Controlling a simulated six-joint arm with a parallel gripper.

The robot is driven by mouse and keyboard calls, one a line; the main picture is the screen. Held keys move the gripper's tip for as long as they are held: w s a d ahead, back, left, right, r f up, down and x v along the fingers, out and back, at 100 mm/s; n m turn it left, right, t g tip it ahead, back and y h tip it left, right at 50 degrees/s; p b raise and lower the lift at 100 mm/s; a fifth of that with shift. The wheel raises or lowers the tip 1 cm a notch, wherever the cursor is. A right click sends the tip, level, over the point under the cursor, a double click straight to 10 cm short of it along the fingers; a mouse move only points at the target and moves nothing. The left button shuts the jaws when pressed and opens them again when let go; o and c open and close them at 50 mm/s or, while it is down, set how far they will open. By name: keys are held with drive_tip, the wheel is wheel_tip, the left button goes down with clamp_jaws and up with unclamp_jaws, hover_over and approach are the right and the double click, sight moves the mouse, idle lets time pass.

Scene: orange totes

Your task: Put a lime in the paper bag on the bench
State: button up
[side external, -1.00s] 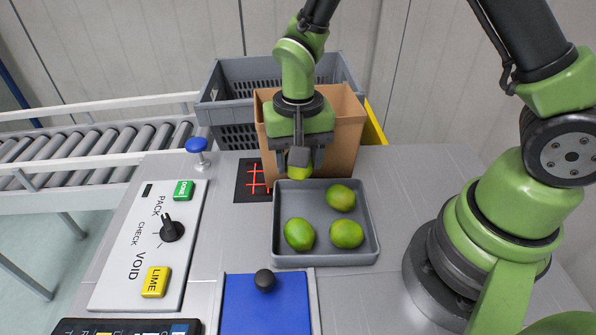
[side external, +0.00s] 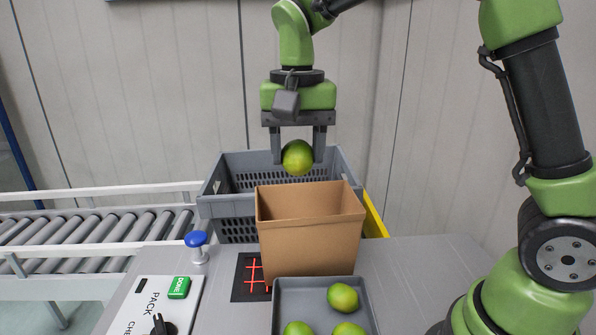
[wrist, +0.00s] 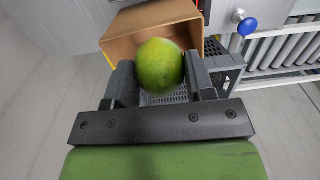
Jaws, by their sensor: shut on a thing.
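My gripper (side external: 298,150) is shut on a lime (side external: 297,158) and holds it in the air above the paper bag. The held lime also fills the middle of the wrist view (wrist: 160,66), between the two fingers. The brown paper bag (side external: 312,245) stands upright and open on the bench, below the lime. In the wrist view the bag's rim and wall (wrist: 158,17) show behind the lime; the bottom of the bag is hidden. Three more limes (side external: 342,297) lie in a grey tray (side external: 290,296) in front of the bag.
A grey crate (side external: 222,203) stands behind the bag, beside a roller conveyor (side external: 110,234) at left. A blue knob (side external: 196,239) and a control panel with a green DONE button (side external: 179,288) are on the left bench. Bench right of the bag (side external: 410,262) is clear.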

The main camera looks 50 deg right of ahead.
drive_tip(key=w+d+m, duration=0.3)
drive_tip(key=w+d, duration=0.1)
drive_tip(key=d, duration=0.4)
drive_tip(key=shift+w+a+f, duration=0.1)
drive_tip(key=shift+a+f, duration=0.05)
drive_tip(key=shift+f, duration=2.6)
drive_tip(key=shift+w+a+f, duration=0.1)
drive_tip(key=shift+a+f, duration=0.05)
drive_tip(key=shift+f, duration=2.6)
drive_tip(key=o, duration=1)
wheel_tip(320, 180, up, 10)
